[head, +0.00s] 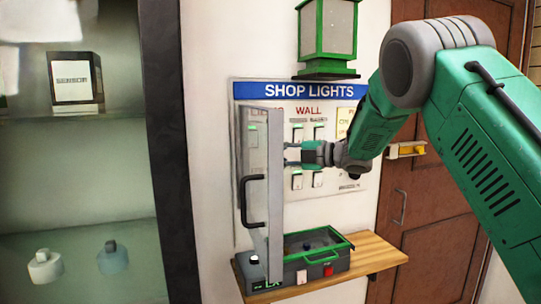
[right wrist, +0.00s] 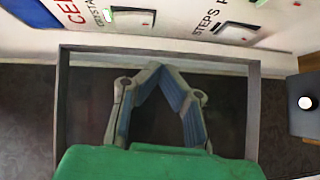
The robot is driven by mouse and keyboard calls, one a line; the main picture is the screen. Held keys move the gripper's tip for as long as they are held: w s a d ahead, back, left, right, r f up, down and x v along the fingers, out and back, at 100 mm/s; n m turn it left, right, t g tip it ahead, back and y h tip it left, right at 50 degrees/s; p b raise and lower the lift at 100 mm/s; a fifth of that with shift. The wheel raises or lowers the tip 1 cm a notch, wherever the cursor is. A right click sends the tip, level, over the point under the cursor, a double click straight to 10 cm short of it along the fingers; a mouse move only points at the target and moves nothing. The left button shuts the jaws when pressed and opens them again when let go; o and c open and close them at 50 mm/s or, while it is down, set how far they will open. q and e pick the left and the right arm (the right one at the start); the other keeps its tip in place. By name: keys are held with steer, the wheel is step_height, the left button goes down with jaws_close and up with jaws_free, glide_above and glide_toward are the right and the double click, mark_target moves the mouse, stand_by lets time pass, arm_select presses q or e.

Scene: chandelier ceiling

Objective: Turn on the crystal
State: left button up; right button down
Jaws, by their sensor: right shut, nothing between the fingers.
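The SHOP LIGHTS panel (head: 345,92) hangs on the wall with several white switches. A clear, grey-edged door (head: 276,190) with a black handle stands out from its left part. A switch (head: 252,138) shows through that door. In the right wrist view, a switch (right wrist: 130,18) with a partly readable label starting "CRYSTA" lies beside red "CEI" lettering. Another switch (right wrist: 237,33) is labelled "STEPS". My right gripper (head: 291,154) is shut and empty, pointing left near the door's right side; its fingers meet in the wrist view (right wrist: 156,68). I cannot tell whether it touches the door. My left gripper is out of view.
A wooden shelf (head: 378,253) below the panel carries a grey-green box (head: 322,271) with buttons. A green lantern (head: 327,28) is above. A glass cabinet with a dark frame (head: 170,150) stands left. A brown door (head: 440,215) is behind my right arm.

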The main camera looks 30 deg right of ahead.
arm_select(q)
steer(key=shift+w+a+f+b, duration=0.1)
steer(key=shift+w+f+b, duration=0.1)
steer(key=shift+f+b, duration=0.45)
arm_select(e)
steer(key=v, duration=0.6)
steer(key=shift+s+f, duration=0.2)
steer(key=shift+f, duration=0.3)
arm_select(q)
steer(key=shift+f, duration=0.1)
arm_select(e)
steer(key=shift+a, duration=0.15)
